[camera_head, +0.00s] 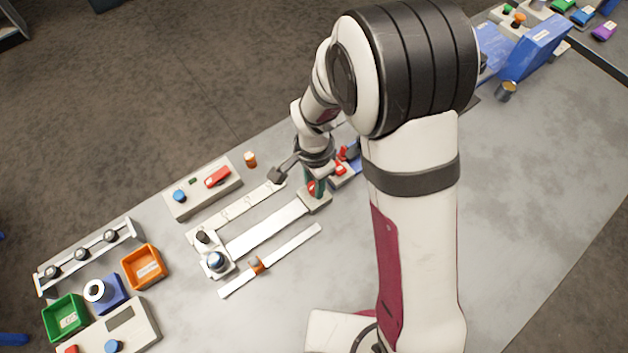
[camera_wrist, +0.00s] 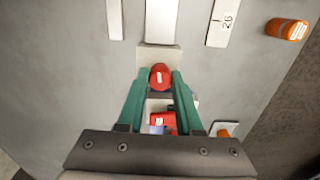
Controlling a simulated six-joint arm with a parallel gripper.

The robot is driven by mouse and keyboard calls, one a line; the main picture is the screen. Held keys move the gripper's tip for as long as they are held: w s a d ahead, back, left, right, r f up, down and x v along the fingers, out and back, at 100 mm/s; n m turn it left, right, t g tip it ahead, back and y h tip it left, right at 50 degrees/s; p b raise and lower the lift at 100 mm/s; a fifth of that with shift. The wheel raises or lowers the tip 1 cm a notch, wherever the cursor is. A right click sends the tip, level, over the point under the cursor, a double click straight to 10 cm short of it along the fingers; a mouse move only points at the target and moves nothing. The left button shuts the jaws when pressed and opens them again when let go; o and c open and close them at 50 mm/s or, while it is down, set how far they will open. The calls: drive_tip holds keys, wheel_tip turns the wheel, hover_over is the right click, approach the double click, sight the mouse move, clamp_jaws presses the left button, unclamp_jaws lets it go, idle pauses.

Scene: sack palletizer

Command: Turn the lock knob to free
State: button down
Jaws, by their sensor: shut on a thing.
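The lock knob appears to be the red round knob with a small white mark (camera_wrist: 160,76), on a pale block (camera_wrist: 160,57) at the end of a long flat bar. In the wrist view my gripper (camera_wrist: 160,82) has its two green fingers closed on the sides of the knob, pointing down at it. In the head view my gripper (camera_head: 315,186) is at the same block, and the red knob (camera_head: 311,187) shows only partly beside a finger. Which knob position means free cannot be read.
A second red part (camera_wrist: 162,122) sits between the fingers, closer to the palm. A control box with a red switch (camera_head: 217,177) and an orange cylinder (camera_head: 250,159) stand behind.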

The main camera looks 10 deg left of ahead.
drive_tip(key=shift+n, duration=0.3)
drive_tip(key=n, duration=0.3)
drive_tip(key=shift+n, duration=0.3)
drive_tip(key=n, duration=0.3)
drive_tip(key=shift+n, duration=0.4)
drive_tip(key=n, duration=0.4)
drive_tip(key=shift+n, duration=2.1)
drive_tip(key=c, duration=0.6)
unclamp_jaws()
